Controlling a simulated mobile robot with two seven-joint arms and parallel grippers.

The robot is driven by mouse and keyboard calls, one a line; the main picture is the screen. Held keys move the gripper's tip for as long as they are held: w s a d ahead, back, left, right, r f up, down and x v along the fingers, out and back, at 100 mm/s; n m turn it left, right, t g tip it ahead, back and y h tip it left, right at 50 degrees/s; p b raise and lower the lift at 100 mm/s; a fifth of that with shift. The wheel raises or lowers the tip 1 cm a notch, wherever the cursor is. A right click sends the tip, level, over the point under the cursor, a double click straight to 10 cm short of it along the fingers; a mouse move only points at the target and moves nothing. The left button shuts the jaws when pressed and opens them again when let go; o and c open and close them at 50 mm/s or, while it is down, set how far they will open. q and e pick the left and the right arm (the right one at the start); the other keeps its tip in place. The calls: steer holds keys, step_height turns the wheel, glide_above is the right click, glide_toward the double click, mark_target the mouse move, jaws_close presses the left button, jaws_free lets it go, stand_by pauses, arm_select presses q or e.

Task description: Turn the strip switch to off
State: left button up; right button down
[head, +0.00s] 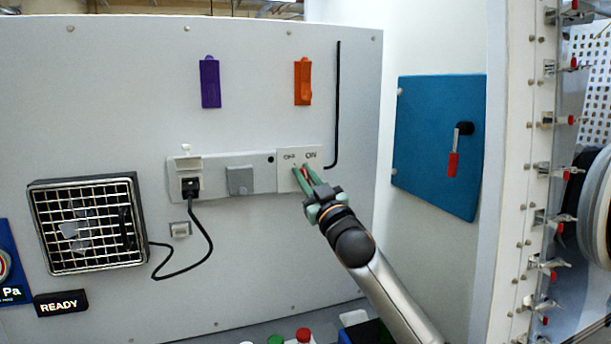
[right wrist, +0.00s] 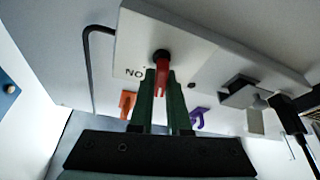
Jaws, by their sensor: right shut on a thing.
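The strip switch is a white plate (head: 286,180) at the right end of a wall strip, marked OFF on the left and ON on the right in the head view. Its red lever (head: 304,172) is mostly hidden there by my right gripper (head: 303,173). In the right wrist view the red lever (right wrist: 162,66) hangs from a dark round pivot on the plate (right wrist: 185,45). The green fingers of my right gripper (right wrist: 162,88) are shut on it. The ON label (right wrist: 135,72) shows upside down beside the lever. My left gripper is not in view.
A black-corded plug (head: 190,187) and a grey cover (head: 240,181) sit on the strip left of the switch. A purple holder (head: 210,82) and an orange one (head: 303,82) hang above. A blue door (head: 430,140) with a red handle is at the right.

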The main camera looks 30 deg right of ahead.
steer(key=shift+a+f+n+y, duration=0.1)
steer(key=shift+n+y, duration=0.9)
steer(key=shift+n, duration=1)
steer(key=c, duration=0.9)
jaws_free()
steer(key=shift+b+v, duration=2.4)
steer(key=shift+v, duration=3.85)
